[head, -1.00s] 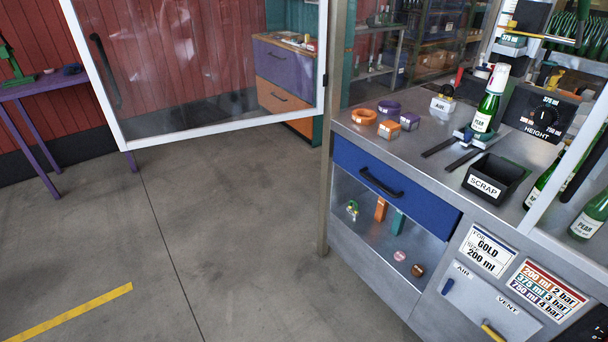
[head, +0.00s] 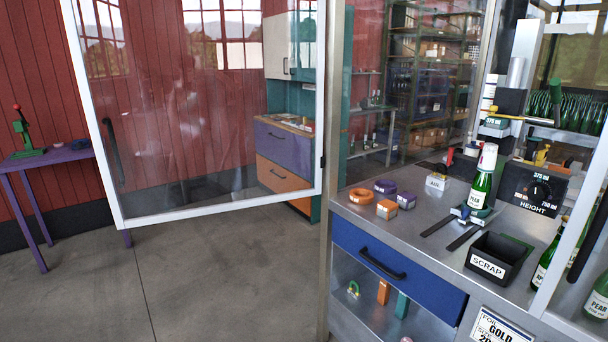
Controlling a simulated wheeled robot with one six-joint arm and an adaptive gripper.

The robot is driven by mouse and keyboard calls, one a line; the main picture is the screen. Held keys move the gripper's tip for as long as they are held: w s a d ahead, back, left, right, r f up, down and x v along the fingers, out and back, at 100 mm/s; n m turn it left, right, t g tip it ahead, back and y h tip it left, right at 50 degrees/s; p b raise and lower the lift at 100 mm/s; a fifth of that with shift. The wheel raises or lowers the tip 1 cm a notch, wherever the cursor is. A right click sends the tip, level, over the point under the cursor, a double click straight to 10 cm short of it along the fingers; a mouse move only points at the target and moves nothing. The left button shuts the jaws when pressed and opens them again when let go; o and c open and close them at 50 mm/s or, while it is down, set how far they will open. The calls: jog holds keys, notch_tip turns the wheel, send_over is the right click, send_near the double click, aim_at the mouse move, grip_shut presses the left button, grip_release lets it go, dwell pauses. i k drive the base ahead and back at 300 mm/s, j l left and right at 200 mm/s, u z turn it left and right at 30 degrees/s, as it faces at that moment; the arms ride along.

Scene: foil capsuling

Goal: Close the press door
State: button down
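The press door (head: 120,222) is a clear panel in a white frame, swung wide open on the left of the head view. Its hinge side meets the metal post (head: 333,200) of the press bench. A black vertical handle (head: 113,150) is on its far left side. A second white-framed panel (head: 578,215) with a black handle shows at the right edge, partly cut off. A green bottle with a white top (head: 482,180) stands upright on the steel worktop (head: 365,228) between the two panels. My gripper is not in view.
A black scrap bin (head: 498,258), a height dial box (head: 533,188) and several orange and purple rings and blocks stand on the worktop. A blue drawer (head: 395,270) is shut below. A purple table (head: 50,160) stands behind the door. Floor (head: 215,285) before the door is clear.

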aim_at(70, 18)
jog(key=i+j+u, duration=0.2)
jog(key=j, duration=0.2)
jog(key=i+j+u, duration=0.2)
jog(key=j, duration=0.2)
jog(key=i+j+u, duration=0.85)
jog(key=i+u, duration=0.7)
jog(key=i, duration=0.6)
jog(key=i+j+z, duration=0.1)
jog(key=i, duration=0.5)
jog(key=i+z, duration=0.25)
jog(key=z, duration=0.25)
jog(key=i+j+z, duration=0.1)
jog(key=z, duration=0.4)
jog(key=i+j+z, duration=0.2)
jog(key=z, duration=0.3)
jog(key=i+z, duration=0.2)
jog(key=z, duration=0.25)
jog(key=i+j+z, duration=0.15)
jog(key=z, duration=0.35)
jog(key=i+j+z, duration=0.2)
jog(key=z, duration=0.25)
jog(key=i+j+z, duration=0.1)
jog(key=j+z, duration=0.15)
jog(key=z, duration=0.25)
jog(key=i+j+z, duration=0.1)
jog(key=j+z, duration=0.15)
